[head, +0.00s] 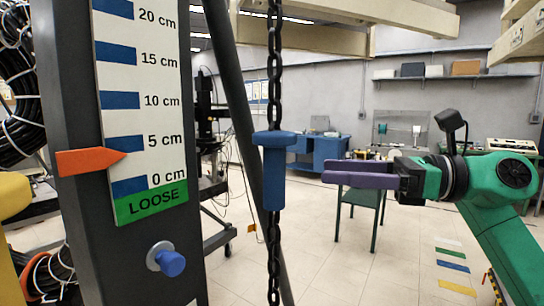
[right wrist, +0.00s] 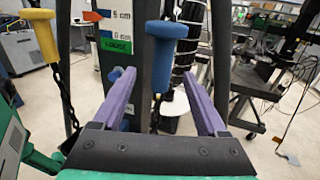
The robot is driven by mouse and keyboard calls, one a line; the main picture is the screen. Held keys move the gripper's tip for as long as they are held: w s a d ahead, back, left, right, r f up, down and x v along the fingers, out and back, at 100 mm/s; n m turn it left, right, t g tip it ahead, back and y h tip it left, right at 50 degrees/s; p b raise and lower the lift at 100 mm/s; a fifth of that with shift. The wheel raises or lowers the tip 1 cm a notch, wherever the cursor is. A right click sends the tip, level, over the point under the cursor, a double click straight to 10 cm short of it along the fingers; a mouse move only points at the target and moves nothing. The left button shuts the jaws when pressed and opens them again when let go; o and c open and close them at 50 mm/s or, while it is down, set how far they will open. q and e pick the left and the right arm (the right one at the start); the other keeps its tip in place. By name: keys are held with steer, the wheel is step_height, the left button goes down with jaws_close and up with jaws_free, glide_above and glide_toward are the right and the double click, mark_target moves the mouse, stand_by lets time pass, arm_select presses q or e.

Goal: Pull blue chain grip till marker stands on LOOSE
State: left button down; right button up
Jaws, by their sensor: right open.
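The blue chain grip (head: 274,172) hangs upright on a dark chain (head: 274,70) in the head view. The orange marker (head: 88,161) points at the white scale (head: 140,75) between 0 and 5 cm, nearer 5 cm. The green LOOSE band (head: 152,203) lies below it at the scale's foot. My right gripper (head: 328,171) is open and empty, to the right of the grip with a small gap in the picture. In the right wrist view the blue grip (right wrist: 166,50) stands ahead, between the lines of the purple fingers (right wrist: 160,98). My left gripper is not seen.
A blue knob (head: 170,262) sticks out of the dark post (head: 70,230) below the scale. A yellow grip (right wrist: 42,35) hangs on another chain at the left of the wrist view. A slanted dark pole (head: 237,100) stands behind the chain. A green stool (head: 360,200) stands farther back.

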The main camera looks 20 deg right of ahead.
mark_target(274, 165)
steer(key=p+x, duration=0.5)
steer(key=x, duration=0.6)
steer(key=shift+w+d+r+p, duration=0.1)
steer(key=shift+w+d+p, duration=0.1)
steer(key=shift+p, duration=0.2)
steer(key=shift+w+a, duration=0.1)
jaws_close()
stand_by(0.4)
